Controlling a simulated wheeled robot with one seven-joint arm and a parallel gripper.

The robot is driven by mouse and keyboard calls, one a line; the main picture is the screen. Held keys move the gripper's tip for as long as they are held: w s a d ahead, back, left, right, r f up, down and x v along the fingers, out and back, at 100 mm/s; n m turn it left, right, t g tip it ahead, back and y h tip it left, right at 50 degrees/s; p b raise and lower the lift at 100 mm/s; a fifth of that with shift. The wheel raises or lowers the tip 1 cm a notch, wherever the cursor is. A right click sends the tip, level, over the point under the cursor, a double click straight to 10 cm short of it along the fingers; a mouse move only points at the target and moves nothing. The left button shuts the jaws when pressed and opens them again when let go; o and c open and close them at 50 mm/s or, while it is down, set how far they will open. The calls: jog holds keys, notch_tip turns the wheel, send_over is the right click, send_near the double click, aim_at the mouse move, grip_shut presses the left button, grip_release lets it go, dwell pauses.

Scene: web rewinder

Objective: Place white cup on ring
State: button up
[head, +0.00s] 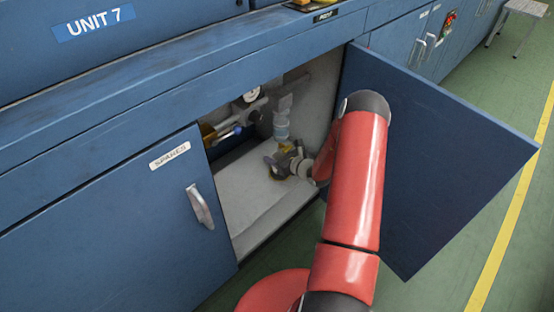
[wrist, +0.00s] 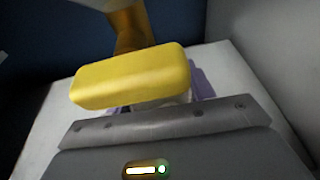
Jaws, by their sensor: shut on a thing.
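My gripper (head: 279,161) is inside the open cabinet, low above its pale floor. In the wrist view a broad yellow finger (wrist: 135,78) crosses the middle and hides most of what is between the jaws. A small whitish piece, perhaps the white cup (wrist: 180,99), shows under the yellow finger; my gripper appears shut on it. A purple part (wrist: 203,82) shows behind the finger at the right; I cannot tell whether it is the ring. In the head view a pale, translucent fitting (head: 282,122) stands just above and behind my gripper.
A round gauge (head: 251,95), a blue part (head: 238,130) and brass fittings (head: 208,132) sit at the cabinet's back left. The open door (head: 430,150) flanks my arm on the right. The shut SPARES door (head: 120,215) is at the left. The front floor (head: 255,215) of the cabinet is clear.

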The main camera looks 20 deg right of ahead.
jog(key=shift+f, duration=0.95)
jog(key=shift+f, duration=0.1)
jog(key=o, duration=1)
jog(key=shift+o, duration=0.2)
jog(key=shift+r, duration=0.2)
jog(key=v, duration=1.2)
jog(key=shift+d+f, duration=0.1)
